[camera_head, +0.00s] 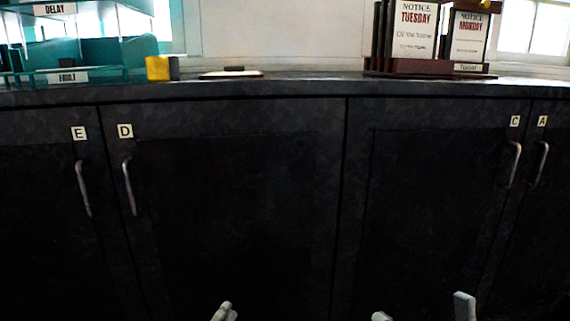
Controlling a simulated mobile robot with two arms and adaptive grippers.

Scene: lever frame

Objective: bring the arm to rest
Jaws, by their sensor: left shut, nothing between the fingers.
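My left gripper (223,312) shows at the bottom edge, left of the middle. Its pale grey fingertips are together, with nothing between them. My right gripper (423,311) shows at the bottom edge, right of the middle. Its two pale fingertips stand well apart with a clear gap, and nothing shows between them. Both grippers appear in front of the dark cabinet doors, and only their tips are in view. The rest of both arms is out of the picture. No lever frame can be made out.
Dark cabinet doors carry labels E (79,133), D (125,131), C and A, with metal handles. On the counter (300,86) stand teal trays (105,53), a yellow block (158,68), a flat item with a dark piece on it, and a rack of notice cards (415,67).

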